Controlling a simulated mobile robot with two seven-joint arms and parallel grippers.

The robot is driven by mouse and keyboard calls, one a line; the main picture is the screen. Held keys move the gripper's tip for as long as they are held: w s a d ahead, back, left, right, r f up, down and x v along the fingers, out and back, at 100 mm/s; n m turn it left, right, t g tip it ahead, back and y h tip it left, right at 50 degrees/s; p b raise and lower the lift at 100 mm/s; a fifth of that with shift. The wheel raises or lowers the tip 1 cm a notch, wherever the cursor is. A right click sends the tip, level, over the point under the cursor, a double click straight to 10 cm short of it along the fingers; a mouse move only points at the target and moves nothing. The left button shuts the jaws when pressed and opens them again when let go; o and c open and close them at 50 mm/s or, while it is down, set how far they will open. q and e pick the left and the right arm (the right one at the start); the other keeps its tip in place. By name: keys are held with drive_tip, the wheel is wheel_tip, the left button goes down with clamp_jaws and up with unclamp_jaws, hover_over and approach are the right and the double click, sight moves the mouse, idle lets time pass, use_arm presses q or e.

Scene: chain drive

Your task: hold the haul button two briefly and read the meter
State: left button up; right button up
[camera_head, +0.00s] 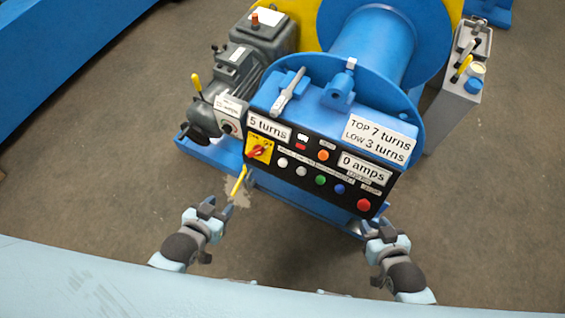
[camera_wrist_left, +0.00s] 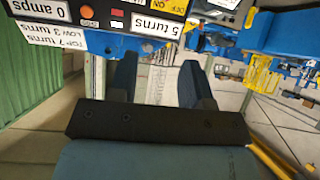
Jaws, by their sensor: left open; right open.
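The black control panel (camera_head: 310,165) faces me on the blue winch, with two white buttons (camera_head: 292,167), a green button (camera_head: 320,180), a blue button (camera_head: 340,189) and a red button (camera_head: 364,205) in a row. The small labels are unreadable, so I cannot tell which is haul two. The meter plate (camera_head: 362,167) reads 0 amps; another plate (camera_head: 268,127) reads 5 turns. My left gripper (camera_head: 217,206) is open and empty, below and left of the panel; in the left wrist view its fingers (camera_wrist_left: 156,80) are apart. My right gripper (camera_head: 374,221) is open below the panel's right end.
A red-on-yellow switch (camera_head: 257,149) and an orange lamp or button (camera_head: 323,155) are on the panel. A plate (camera_head: 380,139) reads TOP 7 turns, LOW 3 turns. A yellow-handled lever (camera_head: 238,183) stands near my left gripper. A grey pedestal (camera_head: 457,100) is at right.

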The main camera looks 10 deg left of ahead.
use_arm(q)
clamp_jaws()
idle(1.8)
